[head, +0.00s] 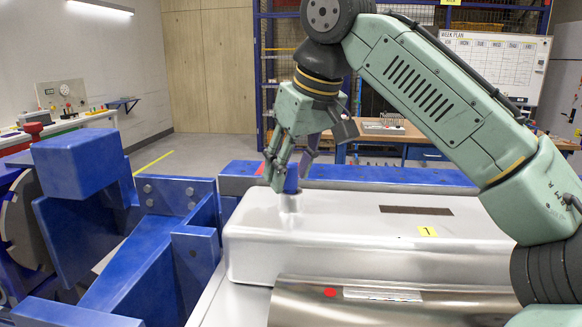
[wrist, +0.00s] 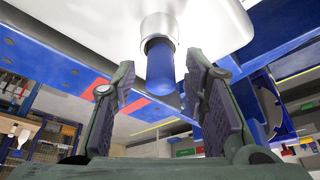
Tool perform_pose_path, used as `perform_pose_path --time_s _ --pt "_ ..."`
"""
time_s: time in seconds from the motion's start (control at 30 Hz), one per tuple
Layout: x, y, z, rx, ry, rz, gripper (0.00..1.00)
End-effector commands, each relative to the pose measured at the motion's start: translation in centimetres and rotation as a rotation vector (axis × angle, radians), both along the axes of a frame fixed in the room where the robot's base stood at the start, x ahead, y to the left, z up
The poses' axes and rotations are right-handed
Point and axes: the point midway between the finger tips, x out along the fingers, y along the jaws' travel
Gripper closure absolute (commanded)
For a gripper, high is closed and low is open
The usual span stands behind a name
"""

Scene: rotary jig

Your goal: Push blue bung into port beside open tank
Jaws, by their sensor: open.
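The blue bung (head: 291,180) stands upright at the mouth of a short metal port (head: 290,203) on the left end of the silver tank marked 1 (head: 330,245). In the wrist view most of the bung (wrist: 160,65) sticks out of the port's collar (wrist: 158,27); how deep it sits is hidden. My gripper (head: 287,174) is open around the bung. In the wrist view its two fingers stand apart on either side of the bung, with visible gaps and no clear contact.
A dark slot (head: 415,210) and a yellow label (head: 428,231) lie on the tank top. A brushed-metal cylinder with a red dot (head: 330,292) lies in front. Blue jig frames (head: 75,163) crowd the left. A whiteboard (head: 495,65) stands behind.

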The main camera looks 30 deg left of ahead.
Motion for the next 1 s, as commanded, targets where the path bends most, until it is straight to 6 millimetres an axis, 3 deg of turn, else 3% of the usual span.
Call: perform_pose_path --time_s 0.17,0.6,1.0 --pt "-0.2 -0.5 1.4 0.002 -0.001 -0.001 0.59" --pt "-1.2 -3.7 9.9 -0.001 -0.001 -0.002 0.59" --pt "-1.5 -4.3 11.1 -0.001 0.0 0.0 0.59"
